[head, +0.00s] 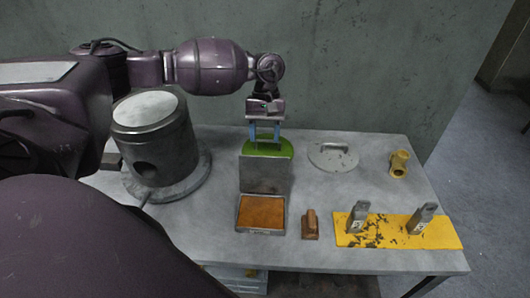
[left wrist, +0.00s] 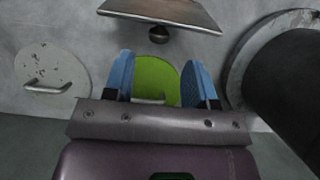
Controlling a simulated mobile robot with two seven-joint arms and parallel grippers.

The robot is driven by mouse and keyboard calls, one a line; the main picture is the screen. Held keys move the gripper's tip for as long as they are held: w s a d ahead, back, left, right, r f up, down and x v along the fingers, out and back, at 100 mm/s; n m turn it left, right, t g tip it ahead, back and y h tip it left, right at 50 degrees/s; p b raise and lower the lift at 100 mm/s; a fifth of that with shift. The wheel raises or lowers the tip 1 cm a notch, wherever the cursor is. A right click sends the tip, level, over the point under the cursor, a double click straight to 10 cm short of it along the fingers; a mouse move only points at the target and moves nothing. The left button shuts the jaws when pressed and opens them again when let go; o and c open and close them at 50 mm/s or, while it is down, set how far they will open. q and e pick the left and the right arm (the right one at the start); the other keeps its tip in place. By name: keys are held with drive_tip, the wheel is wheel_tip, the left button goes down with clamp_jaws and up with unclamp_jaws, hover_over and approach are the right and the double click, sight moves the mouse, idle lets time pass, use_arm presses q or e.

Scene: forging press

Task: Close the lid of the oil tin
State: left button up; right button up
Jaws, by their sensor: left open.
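The oil tin (head: 262,213) is a square metal tin on the table, with an orange-brown inside. Its lid (head: 264,174) stands upright at the tin's back edge, so the tin is open. The lid (left wrist: 165,12) also shows at the top of the left wrist view, with a dark round knob (left wrist: 158,36) on it. My left gripper (head: 264,138) has blue fingers, points down behind the lid and is open and apart from the lid. In the left wrist view nothing is held between the fingers (left wrist: 162,75). My right gripper is not in view.
A green disc (left wrist: 155,72) lies behind the lid, below my left gripper. A grey disc with a handle (head: 333,156) lies to its right. A large metal cylinder (head: 155,145) stands left. A brown block (head: 310,226), yellow plate (head: 390,233) and brass piece (head: 399,164) are right.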

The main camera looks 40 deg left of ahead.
sight(264, 172)
use_arm(q)
drive_tip(key=shift+p+x, duration=0.35)
drive_tip(key=shift+x, duration=2.7)
drive_tip(key=shift+w, duration=0.1)
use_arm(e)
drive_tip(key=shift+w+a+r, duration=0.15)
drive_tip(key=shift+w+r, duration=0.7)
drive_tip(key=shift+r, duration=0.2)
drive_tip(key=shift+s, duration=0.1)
use_arm(q)
drive_tip(key=shift+c, duration=0.6)
clamp_jaws()
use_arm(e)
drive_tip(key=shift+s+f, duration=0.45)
